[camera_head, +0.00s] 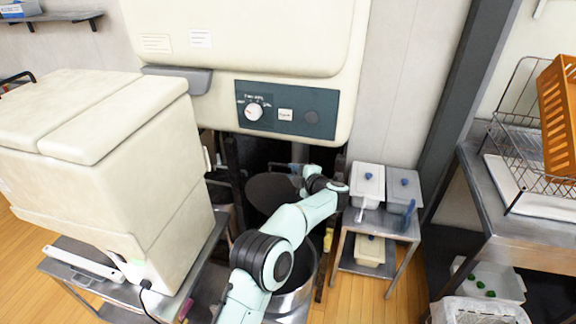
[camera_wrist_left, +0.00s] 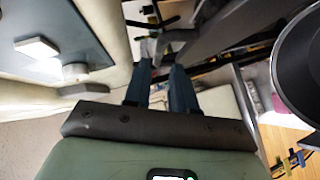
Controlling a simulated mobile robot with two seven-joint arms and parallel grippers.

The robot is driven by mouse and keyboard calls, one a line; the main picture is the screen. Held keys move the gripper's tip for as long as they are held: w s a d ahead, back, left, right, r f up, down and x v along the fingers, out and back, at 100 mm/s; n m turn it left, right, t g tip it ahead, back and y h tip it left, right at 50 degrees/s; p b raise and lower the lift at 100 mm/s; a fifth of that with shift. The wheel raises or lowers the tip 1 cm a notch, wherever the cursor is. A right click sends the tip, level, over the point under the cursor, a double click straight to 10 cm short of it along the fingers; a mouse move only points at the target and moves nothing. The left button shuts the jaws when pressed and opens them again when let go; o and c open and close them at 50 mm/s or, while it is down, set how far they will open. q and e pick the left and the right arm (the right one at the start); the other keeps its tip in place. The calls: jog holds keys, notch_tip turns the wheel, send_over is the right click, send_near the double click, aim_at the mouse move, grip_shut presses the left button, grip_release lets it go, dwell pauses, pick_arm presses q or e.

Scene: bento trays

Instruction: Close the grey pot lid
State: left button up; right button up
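The grey pot lid (camera_head: 268,191) appears as a dark round disc, raised and tilted behind the pot, in the head view. The large metal pot (camera_head: 296,302) stands below it, mostly hidden by my left arm. My left gripper (camera_head: 279,166) is beside the lid's upper edge, under the cream machine. In the left wrist view the two dark fingers of my left gripper (camera_wrist_left: 161,66) stand apart with a gap and nothing visibly held. A dark round thing with a grey rim (camera_wrist_left: 305,70) is at the right; I cannot tell whether it is lid or pot. My right gripper is out of view.
The cream machine's control panel (camera_head: 285,109) hangs just above the gripper. A cream box (camera_head: 95,165) on a metal cart stands at left. Lidded containers (camera_head: 367,183) stand on a small metal stand at right. Wooden floor (camera_head: 347,295) shows between the pot and that stand.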

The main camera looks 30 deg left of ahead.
aim_at(286, 167)
pick_arm(q)
jog(key=p+x, duration=0.1)
jog(key=x, duration=0.3)
jog(key=shift+w+a+f, duration=0.15)
jog(key=shift+a, duration=0.1)
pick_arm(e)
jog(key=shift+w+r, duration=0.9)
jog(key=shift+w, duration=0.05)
pick_arm(q)
grip_shut()
